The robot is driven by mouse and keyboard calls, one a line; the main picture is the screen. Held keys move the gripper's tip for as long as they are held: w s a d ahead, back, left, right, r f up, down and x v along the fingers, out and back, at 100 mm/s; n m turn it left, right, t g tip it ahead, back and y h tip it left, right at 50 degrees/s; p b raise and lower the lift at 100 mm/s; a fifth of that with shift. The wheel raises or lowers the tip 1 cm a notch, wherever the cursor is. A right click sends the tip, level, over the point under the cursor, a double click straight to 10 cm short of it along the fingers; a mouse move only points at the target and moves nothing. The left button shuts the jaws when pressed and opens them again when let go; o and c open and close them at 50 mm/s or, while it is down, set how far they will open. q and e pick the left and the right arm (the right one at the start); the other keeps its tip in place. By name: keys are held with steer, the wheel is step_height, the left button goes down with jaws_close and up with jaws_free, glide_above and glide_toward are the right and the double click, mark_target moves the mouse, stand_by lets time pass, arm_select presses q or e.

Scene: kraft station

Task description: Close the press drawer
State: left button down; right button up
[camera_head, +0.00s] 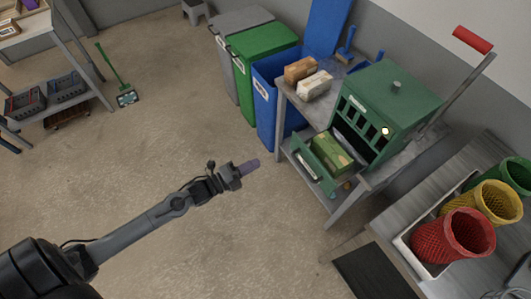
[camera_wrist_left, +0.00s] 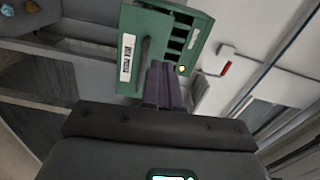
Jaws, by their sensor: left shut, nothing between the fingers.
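The green press (camera_head: 395,95) stands on a metal table at the right of the head view. Its drawer (camera_head: 306,166) is pulled out toward the left, and a green block (camera_head: 331,150) sits in it. In the wrist view the drawer front (camera_wrist_left: 131,80), with a white label and a handle, shows beyond my fingers, beside the slotted press face (camera_wrist_left: 195,45). My left gripper (camera_head: 250,166) has purple fingers, shut and empty. In the head view it is left of the drawer front, with a clear gap between them. My right gripper is not in view.
Brown and pale blocks (camera_head: 301,70) lie on the table behind the press. A blue bin (camera_head: 264,100) and a green bin (camera_head: 262,40) stand beyond it. The press lever (camera_head: 460,75) rises at right. Red, yellow and green baskets (camera_head: 455,238) stand nearer. The floor around my left arm is open.

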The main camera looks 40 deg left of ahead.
arm_select(q)
step_height(320, 180, down, 4)
steer(key=w+a+b, duration=0.2)
steer(key=b, duration=0.4)
glide_toward(293, 143)
steer(key=shift+m, duration=0.4)
steer(key=x, duration=0.7)
steer(key=shift+a+f, duration=0.1)
steer(key=shift+f, duration=0.15)
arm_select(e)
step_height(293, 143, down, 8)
